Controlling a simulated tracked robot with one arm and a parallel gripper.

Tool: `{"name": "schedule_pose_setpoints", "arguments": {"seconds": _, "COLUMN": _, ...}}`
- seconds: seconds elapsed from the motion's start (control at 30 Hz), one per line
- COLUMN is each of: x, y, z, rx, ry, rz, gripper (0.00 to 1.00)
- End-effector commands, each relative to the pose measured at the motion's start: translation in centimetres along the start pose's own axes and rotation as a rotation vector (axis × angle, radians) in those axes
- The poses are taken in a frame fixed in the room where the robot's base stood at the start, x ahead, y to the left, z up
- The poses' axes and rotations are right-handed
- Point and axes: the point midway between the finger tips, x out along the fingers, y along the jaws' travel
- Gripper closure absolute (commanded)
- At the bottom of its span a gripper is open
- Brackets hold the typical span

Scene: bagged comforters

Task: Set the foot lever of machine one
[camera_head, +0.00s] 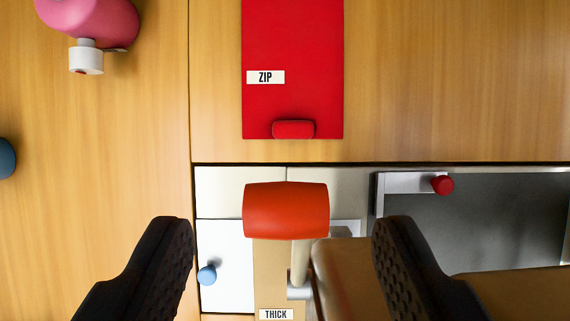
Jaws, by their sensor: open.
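The foot lever seems to be the thick orange-red padded bar (286,210) on a pale stem (299,262), in the middle of the view. A "THICK" label (276,314) sits below it at the bottom edge. My gripper (283,235) is open, with one dark finger on each side of the bar and clear gaps to both. Nothing is between the fingertips in contact with them. No sign for machine one is readable here.
A red panel (293,40) labelled "ZIP" with a red handle (293,129) is above. A pink cylinder (90,18) with a white end is upper left. A blue knob (207,274), a red knob (442,185) on a grey panel, and a brown rounded part (350,275) are nearby.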

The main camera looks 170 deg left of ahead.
Motion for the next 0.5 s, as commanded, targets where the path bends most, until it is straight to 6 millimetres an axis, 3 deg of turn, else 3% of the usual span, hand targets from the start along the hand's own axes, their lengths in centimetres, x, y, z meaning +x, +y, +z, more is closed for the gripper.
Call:
{"name": "schedule_pose_setpoints", "arguments": {"seconds": 0.3, "x": 3.6, "y": 0.1, "z": 0.0, "rx": 0.002, "ry": 0.000, "rz": 0.001, "gripper": 0.45}}
{"name": "schedule_pose_setpoints", "arguments": {"seconds": 0.5, "x": 4.2, "y": 0.0, "z": 0.0, "rx": 0.001, "ry": 0.001, "rz": 0.000, "gripper": 0.45}}
